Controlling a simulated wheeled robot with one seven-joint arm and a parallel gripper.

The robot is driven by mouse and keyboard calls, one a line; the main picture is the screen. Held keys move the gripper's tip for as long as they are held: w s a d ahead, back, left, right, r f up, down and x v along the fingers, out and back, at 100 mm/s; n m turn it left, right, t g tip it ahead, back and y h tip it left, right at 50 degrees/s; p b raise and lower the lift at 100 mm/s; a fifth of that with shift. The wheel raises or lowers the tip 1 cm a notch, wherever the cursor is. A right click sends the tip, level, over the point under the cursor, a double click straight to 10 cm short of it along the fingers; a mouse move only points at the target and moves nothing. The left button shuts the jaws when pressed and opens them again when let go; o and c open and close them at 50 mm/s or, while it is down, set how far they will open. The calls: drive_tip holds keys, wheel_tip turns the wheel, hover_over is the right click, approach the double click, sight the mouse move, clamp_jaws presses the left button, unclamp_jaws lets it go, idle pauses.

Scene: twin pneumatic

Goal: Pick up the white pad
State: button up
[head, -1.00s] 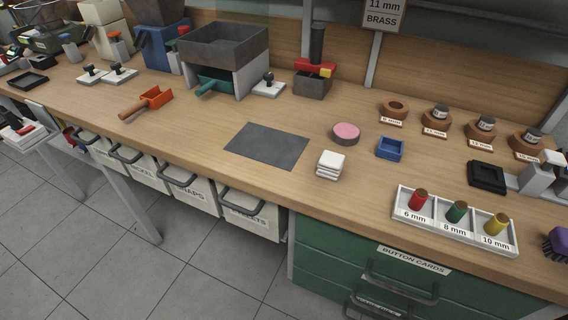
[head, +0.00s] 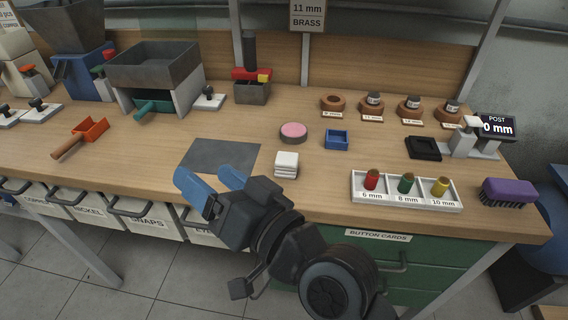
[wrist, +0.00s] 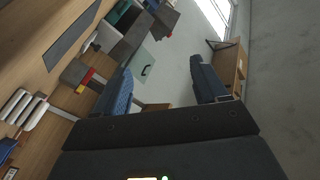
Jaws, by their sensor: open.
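The white pad (head: 286,164) is a small squarish stack of white layers. It lies on the wooden bench right of the dark grey mat (head: 232,152), near the front edge. My gripper (head: 203,174) has two blue fingers, spread apart and empty. In the head view it appears over the front of the mat, left of the pad and apart from it. In the wrist view the gap between the fingers (wrist: 160,72) holds nothing. I cannot tell for sure whether a white layered shape at the left of that view is the pad.
A pink disc (head: 293,132) and a blue tray (head: 337,140) lie behind the pad. A white tray (head: 407,205) with red, green and yellow pieces stands to its right. An orange scoop (head: 88,134) lies left. Bare wood surrounds the pad.

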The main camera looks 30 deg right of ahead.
drive_tip(key=w+a+r+n+g+y, duration=0.3)
drive_tip(key=w+r+n+g+y, duration=0.15)
drive_tip(key=w+r+n, duration=0.25)
drive_tip(key=n+g+h, duration=0.6)
drive_tip(key=g+h, duration=0.2)
drive_tip(key=g, duration=0.2)
hover_over(287, 157)
drive_tip(key=s+d, duration=0.1)
drive_tip(key=d, duration=0.1)
wheel_tip(287, 157, down, 8)
drive_tip(key=shift+s+f, duration=0.15)
drive_tip(key=shift+f, duration=0.1)
drive_tip(key=x, duration=0.6)
drive_tip(key=shift+a+f, duration=0.2)
drive_tip(key=shift+f, duration=0.1)
drive_tip(key=c, duration=1.1)
